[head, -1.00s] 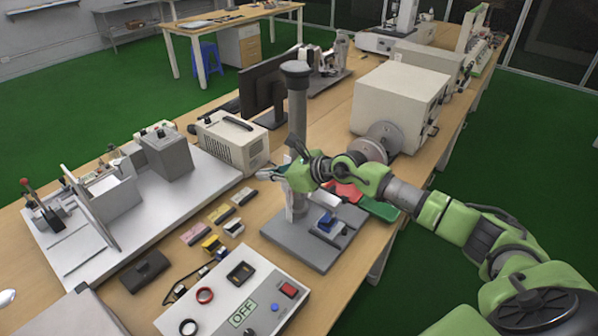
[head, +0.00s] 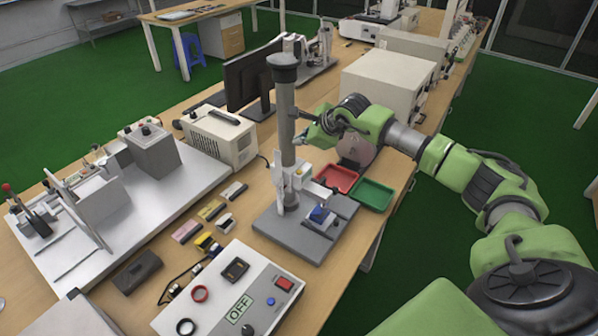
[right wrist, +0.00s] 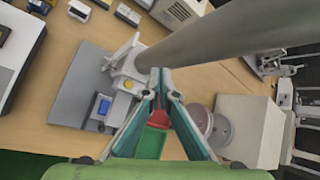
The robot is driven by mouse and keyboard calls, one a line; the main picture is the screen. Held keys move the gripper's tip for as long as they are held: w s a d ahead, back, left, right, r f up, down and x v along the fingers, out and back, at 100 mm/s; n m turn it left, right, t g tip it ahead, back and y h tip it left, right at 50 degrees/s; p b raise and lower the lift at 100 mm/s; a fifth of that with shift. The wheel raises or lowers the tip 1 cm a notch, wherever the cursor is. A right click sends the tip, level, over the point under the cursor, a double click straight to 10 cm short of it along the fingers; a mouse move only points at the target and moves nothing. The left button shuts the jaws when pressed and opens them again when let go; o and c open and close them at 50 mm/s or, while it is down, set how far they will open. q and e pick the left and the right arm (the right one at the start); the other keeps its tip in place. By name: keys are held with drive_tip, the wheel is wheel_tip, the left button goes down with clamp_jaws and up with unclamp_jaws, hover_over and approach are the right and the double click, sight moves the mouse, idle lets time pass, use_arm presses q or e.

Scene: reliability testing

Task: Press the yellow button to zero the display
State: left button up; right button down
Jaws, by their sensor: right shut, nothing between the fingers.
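A test stand with a grey column (head: 286,115) and grey base (head: 275,228) stands on the table. A white gauge unit (head: 292,180) sits low on the column. The yellow button (right wrist: 128,84) shows as a small yellow spot on the white unit in the right wrist view. The display cannot be made out. My right gripper (head: 302,138) is shut and empty, beside the column and above the white unit. Its fingertips (right wrist: 161,82) appear right of the yellow button in the right wrist view, apart from it. My left gripper is not in view.
A blue block (head: 321,214) sits on the stand base. Red (head: 338,178) and green (head: 373,195) trays lie to its right. A control box (head: 215,300) stands in front, a beige box (head: 388,84) and monitor (head: 254,78) behind. The column is close to my right gripper.

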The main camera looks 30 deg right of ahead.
drive_tip(key=b, duration=0.4)
hover_over(300, 173)
wheel_tip(300, 173, down, 8)
drive_tip(key=shift+r, duration=0.15)
drive_tip(key=shift+f+b, duration=0.4)
drive_tip(key=shift+f, duration=0.2)
drive_tip(key=shift+r, duration=0.1)
idle(0.7)
drive_tip(key=shift+f+b, duration=0.45)
drive_tip(key=shift+b, duration=0.1)
drive_tip(key=shift+f+b, duration=0.35)
drive_tip(key=shift+b, duration=0.1)
idle(0.4)
idle(0.3)
drive_tip(key=shift+r, duration=0.8)
